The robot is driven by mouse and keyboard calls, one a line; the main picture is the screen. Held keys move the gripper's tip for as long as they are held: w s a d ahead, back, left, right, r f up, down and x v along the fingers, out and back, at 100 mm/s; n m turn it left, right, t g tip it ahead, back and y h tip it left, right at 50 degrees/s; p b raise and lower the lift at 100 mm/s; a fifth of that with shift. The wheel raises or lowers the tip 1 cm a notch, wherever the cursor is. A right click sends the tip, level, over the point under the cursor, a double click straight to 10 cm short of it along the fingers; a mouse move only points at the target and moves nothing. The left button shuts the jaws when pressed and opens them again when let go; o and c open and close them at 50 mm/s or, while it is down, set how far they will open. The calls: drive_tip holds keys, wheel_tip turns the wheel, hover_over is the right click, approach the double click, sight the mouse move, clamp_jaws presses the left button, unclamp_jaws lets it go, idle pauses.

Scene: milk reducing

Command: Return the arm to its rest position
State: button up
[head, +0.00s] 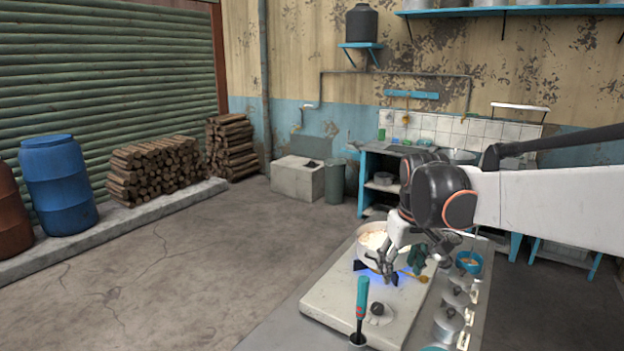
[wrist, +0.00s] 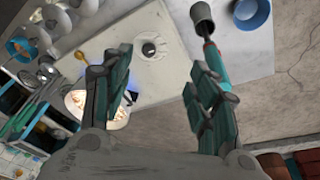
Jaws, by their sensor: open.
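My gripper (head: 392,270) hangs over the stove, beside and partly in front of a pot of whitish content (head: 370,240). Its two teal-padded fingers are spread apart in the wrist view (wrist: 160,88), with nothing between them. My arm reaches in from the right, held out over the counter. The white stove (head: 335,297) has a blue flame near the pot and a dark round knob (head: 377,309) at its front. The pot is partly hidden behind a finger in the wrist view (wrist: 76,100).
A teal-handled tool (head: 361,300) stands upright in a small cup (head: 357,343) near the stove's front. Lidded pots (head: 448,320) and a blue bowl (head: 468,264) line the counter's right side. The floor at left is clear.

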drive_tip(key=s+f+m+t, duration=0.2)
drive_tip(key=s+m+t, duration=0.1)
drive_tip(key=s, duration=2.1)
drive_tip(key=shift+s+f+t, duration=0.15)
drive_tip(key=shift+t, duration=0.65)
